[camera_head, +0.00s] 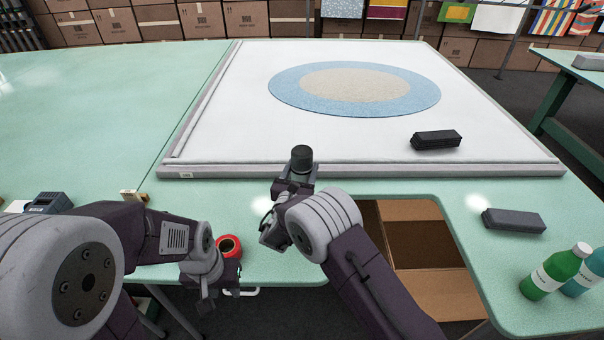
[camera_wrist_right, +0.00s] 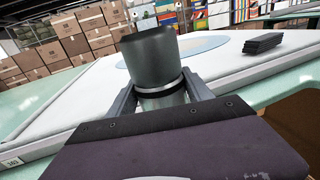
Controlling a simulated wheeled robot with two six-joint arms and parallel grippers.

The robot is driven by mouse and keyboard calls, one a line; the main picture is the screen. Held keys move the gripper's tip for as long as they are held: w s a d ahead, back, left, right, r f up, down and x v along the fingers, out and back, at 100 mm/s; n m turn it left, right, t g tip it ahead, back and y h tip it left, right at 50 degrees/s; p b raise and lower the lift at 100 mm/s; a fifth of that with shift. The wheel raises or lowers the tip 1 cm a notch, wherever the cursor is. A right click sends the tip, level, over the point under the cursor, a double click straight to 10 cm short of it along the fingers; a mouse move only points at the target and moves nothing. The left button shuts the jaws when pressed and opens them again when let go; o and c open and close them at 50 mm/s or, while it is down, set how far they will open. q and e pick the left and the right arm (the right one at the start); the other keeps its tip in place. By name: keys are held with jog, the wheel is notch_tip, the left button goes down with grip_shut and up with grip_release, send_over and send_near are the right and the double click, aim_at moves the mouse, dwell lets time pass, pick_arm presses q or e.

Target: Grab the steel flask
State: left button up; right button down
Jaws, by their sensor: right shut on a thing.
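The steel flask is a grey cylinder with a dark cap. Its dark top (camera_head: 301,158) shows in the head view at the near edge of the white tufting frame. In the right wrist view the flask (camera_wrist_right: 152,58) stands upright between the two fingers. My right gripper (camera_head: 297,182) is shut on it, with a finger on each side. The gripper hides part of the flask's body in the head view. My left gripper (camera_head: 219,289) is at the table's near edge, fingers apart and empty.
A red roll (camera_head: 229,246) lies beside my left gripper. Dark blocks lie on the white frame (camera_head: 436,140) and on the green table (camera_head: 513,221). Green bottles (camera_head: 556,270) stand at the right. An open cardboard box (camera_head: 432,263) sits in the table cutout. The table's left is largely clear.

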aim_at(304, 164)
jog(key=r, duration=0.2)
jog(key=d+r, duration=0.1)
jog(key=r, duration=0.1)
jog(key=shift+s+d+r, duration=0.15)
jog(key=s+d+r, duration=0.2)
jog(key=d+r, duration=0.4)
jog(key=d, duration=0.4)
jog(key=shift+s+b, duration=0.15)
jog(key=shift+b, duration=0.2)
